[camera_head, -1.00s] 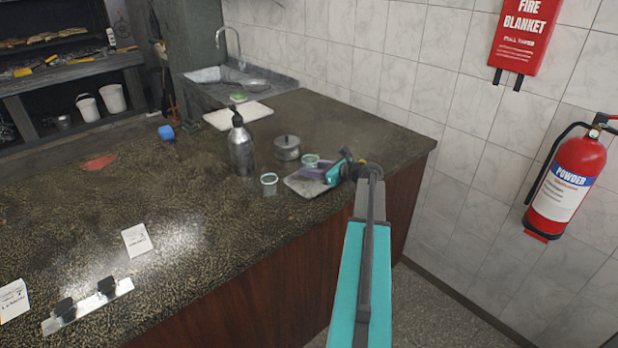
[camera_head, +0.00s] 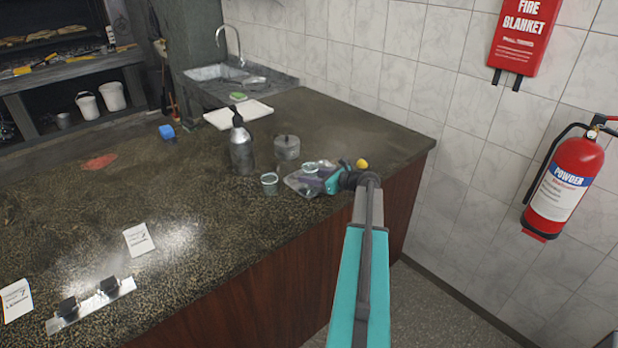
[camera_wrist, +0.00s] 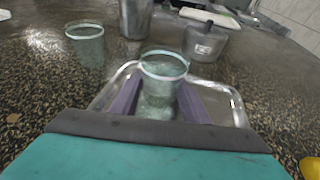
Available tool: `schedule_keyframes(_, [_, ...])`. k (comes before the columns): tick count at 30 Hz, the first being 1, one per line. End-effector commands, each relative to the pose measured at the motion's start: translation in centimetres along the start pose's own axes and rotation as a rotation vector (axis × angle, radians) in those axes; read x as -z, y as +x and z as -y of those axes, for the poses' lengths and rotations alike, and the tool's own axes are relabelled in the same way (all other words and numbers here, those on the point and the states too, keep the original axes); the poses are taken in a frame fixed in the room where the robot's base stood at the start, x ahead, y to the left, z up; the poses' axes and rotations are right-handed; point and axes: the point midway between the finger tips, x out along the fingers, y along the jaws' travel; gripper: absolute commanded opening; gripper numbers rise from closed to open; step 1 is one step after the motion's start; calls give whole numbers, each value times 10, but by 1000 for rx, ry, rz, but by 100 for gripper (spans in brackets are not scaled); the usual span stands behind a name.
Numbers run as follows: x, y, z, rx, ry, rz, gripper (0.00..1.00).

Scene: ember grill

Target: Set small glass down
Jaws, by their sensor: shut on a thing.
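The small glass (camera_wrist: 163,68), greenish and clear with a pale rim, stands upright between the two purple fingers of my gripper (camera_wrist: 160,98) in the wrist view. My gripper is shut on it. In the head view the glass (camera_head: 310,168) shows just left of my gripper (camera_head: 316,182). Both are over a shiny metal tray (camera_wrist: 238,108) on the dark speckled counter. I cannot tell whether the glass base touches the tray. A second, similar glass (camera_head: 269,184) stands on the counter left of the tray; it also shows in the wrist view (camera_wrist: 88,47).
A metal pump bottle (camera_head: 241,152) and a lidded metal pot (camera_head: 287,150) stand behind the tray. A yellow object (camera_head: 361,163) is close right of my gripper. A white board (camera_head: 238,114) lies near the sink. The counter's left middle is mostly clear.

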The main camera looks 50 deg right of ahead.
Motion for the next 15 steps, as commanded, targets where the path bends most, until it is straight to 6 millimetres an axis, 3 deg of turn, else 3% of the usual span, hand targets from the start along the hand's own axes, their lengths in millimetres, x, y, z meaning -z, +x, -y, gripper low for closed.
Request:
schedule_keyframes(1, [1, 0, 0, 0, 0, 1, 14])
schedule_keyframes(2, [1, 0, 0, 0, 0, 0, 43])
schedule_keyframes(5, [1, 0, 0, 0, 0, 0, 60])
schedule_keyframes(15, [0, 0, 0, 0, 0, 0, 61])
